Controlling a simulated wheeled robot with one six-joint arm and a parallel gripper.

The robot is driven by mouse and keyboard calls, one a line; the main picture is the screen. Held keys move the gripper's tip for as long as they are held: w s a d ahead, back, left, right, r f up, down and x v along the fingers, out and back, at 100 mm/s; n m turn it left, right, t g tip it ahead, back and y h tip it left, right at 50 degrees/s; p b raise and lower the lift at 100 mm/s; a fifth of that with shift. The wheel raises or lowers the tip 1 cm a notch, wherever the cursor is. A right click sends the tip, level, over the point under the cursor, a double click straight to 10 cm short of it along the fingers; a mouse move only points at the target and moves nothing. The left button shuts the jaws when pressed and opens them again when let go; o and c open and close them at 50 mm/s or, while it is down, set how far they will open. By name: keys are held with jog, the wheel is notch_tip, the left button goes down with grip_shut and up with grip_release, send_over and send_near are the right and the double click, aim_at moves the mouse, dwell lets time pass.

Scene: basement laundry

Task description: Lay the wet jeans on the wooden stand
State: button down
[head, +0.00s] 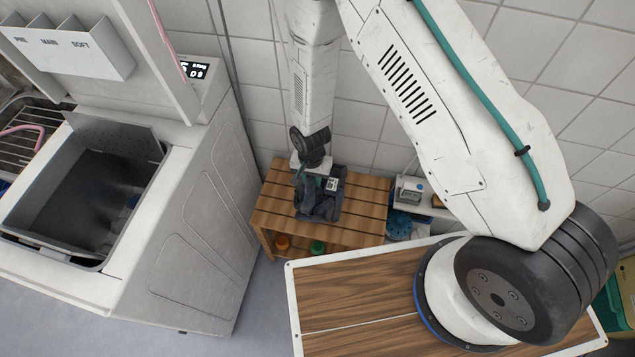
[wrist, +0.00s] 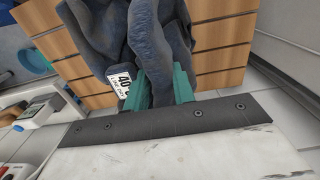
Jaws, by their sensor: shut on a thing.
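The wet jeans (head: 322,204) are a dark blue bundle with a white printed tag. They are over the slatted wooden stand (head: 270,205), near the middle of its top. I cannot tell whether they rest on the slats or hang just above them. My gripper (head: 312,172) points down over the stand in the head view. In the wrist view my gripper's green fingers (wrist: 160,88) are closed on a fold of the jeans (wrist: 150,40), and the stand's slats (wrist: 220,60) show behind. The jeans hide part of the stand's top.
An open top-loading washer (head: 200,190) stands left of the stand, its drum dark inside. A wood-topped surface with a white rim (head: 350,295) is in front. Small items, including a grey-white box (head: 410,190), sit right of the stand. A tiled wall is close behind.

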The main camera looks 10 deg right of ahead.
jog(key=shift+w+d, duration=0.2)
jog(key=shift+d, duration=0.4)
jog(key=shift+d+f, duration=0.15)
jog(key=shift+f, duration=0.8)
jog(key=shift+d+f, duration=0.1)
jog(key=shift+f, duration=0.8)
jog(key=shift+f, duration=0.2)
jog(key=c, duration=1.2)
grip_release()
jog(key=shift+o, duration=0.2)
notch_tip(320, 180, up, 13)
jog(key=shift+w+f, duration=0.1)
jog(key=shift+f, duration=0.05)
